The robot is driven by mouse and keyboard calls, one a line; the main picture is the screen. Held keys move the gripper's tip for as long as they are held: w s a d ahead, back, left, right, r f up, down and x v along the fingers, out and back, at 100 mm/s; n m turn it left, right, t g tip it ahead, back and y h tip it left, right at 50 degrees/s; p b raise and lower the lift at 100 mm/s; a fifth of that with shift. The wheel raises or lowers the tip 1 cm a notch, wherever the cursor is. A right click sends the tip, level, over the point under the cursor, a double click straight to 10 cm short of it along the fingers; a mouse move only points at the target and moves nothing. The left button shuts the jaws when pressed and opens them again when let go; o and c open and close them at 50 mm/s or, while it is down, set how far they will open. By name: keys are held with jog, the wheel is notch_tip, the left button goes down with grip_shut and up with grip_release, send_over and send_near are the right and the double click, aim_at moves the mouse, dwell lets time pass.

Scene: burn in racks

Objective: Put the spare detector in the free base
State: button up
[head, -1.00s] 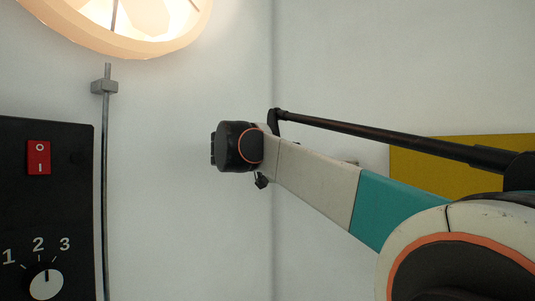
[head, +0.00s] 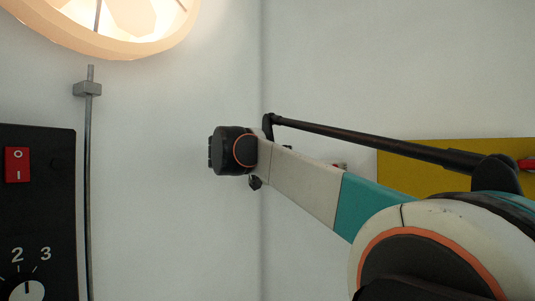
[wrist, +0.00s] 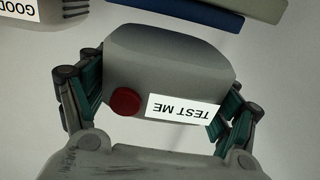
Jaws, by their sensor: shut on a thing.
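A grey, box-like detector (wrist: 170,65) with a red button (wrist: 126,102) and a white label reading TEST ME shows upside down in the wrist view. My gripper (wrist: 166,92) is shut on it, with one finger at each side. In the head view my arm reaches toward the wall corner, and the gripper's fingers and the detector cannot be made out there. No free base can be made out in either view.
The head view shows a lit round lamp (head: 110,45), a black switch panel (head: 45,210), a thin conduit (head: 88,190) and a yellow panel (head: 440,160).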

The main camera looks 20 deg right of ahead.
jog(key=shift+p+x, duration=1.05)
jog(key=shift+x, duration=2.35)
jog(key=shift+f+b, duration=0.8)
jog(key=shift+f, duration=0.5)
jog(key=o, duration=1.3)
jog(key=shift+s, duration=0.1)
jog(key=shift+b+v, duration=0.4)
jog(key=shift+v, duration=4.6)
